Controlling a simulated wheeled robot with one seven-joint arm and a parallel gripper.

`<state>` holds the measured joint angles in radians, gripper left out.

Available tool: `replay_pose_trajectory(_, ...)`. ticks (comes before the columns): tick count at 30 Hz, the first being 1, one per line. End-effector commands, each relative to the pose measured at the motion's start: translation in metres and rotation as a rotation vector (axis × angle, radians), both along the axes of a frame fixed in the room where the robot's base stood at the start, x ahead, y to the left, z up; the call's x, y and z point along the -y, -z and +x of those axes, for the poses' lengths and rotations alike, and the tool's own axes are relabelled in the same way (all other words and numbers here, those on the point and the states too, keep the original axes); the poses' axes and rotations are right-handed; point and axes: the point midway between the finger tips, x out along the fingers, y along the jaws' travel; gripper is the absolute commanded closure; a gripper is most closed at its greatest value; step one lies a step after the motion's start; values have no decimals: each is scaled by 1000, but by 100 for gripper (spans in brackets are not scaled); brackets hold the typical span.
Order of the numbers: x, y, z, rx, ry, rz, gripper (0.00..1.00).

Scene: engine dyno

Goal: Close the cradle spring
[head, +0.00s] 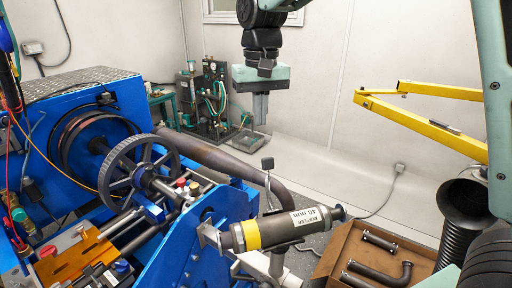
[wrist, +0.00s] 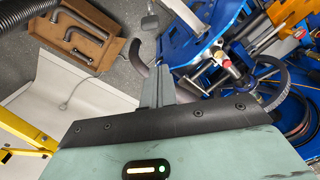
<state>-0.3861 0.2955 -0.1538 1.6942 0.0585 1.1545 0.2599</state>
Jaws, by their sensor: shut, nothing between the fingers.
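A silver cylinder (head: 282,229) with a yellow band and a "40 mm" label lies at the right end of the blue frame (head: 190,255). The pad also shows in the wrist view (wrist: 150,22). My gripper (head: 261,121) hangs above and behind the pad, clear of it, fingers pointing down. Its fingers are together and empty, as the wrist view also shows (wrist: 151,73). The cylinder's cradle is mostly hidden under it.
A black handwheel (head: 138,167) and blue machine stand at left. A cardboard box (head: 341,248) with metal pipes is at lower right. A yellow arm (head: 420,118) and a black ribbed hose (head: 462,232) are at right. The air around my gripper is free.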

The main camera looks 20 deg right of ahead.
Motion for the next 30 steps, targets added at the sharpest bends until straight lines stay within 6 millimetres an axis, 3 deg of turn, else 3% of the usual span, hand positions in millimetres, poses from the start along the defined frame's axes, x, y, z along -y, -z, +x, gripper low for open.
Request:
replay_pose_trajectory(8, 7, 14, 9, -2, 28, -12, 100)
replay_pose_trajectory(21, 7, 97, 6, -3, 26, -11, 100)
replay_pose_trajectory(23, 5, 87, -5, 2, 25, -9, 100)
replay_pose_trajectory(30, 4, 84, -26, 3, 25, -9, 100)
